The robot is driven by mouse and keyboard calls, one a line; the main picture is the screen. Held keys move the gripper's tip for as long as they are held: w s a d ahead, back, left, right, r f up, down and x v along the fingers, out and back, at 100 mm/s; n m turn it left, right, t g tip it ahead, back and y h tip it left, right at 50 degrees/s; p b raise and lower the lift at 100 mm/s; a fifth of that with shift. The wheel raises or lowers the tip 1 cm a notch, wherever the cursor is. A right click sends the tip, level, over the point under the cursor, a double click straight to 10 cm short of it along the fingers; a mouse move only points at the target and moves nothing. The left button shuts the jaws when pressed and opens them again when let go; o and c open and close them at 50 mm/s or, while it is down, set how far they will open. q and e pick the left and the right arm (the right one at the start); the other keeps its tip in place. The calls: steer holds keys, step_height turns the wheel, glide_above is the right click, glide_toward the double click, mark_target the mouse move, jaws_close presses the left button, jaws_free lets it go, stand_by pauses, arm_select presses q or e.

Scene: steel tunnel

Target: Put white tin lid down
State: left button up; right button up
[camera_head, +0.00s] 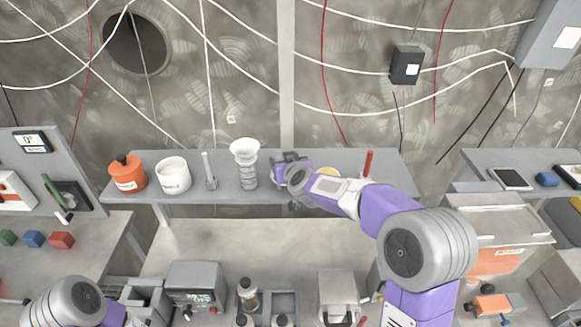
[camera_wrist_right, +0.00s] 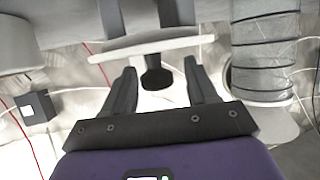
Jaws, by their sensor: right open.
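The white tin lid (camera_wrist_right: 140,50) shows nearly edge-on in the right wrist view, with a dark knob (camera_wrist_right: 157,79) on it. The knob lies between the two spread fingers of my right gripper (camera_wrist_right: 161,88), with gaps on both sides. In the head view the right gripper (camera_head: 290,175) is over the grey shelf (camera_head: 225,190), just right of the ribbed cylinder with a white funnel top (camera_head: 246,170). There the gripper and arm hide the lid. A white tin (camera_head: 173,176) stands further left on the shelf. My left gripper is out of the head view.
An orange container (camera_head: 127,174) and a grey upright rod (camera_head: 209,170) stand left on the shelf. A red stick (camera_head: 368,163) and a partly hidden yellow thing (camera_head: 328,172) are to the right. The ribbed cylinder (camera_wrist_right: 265,50) stands close beside the gripper in the wrist view.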

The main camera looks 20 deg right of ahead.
steer(key=p+v, duration=0.2)
steer(key=v, duration=1)
steer(key=shift+r, duration=0.15)
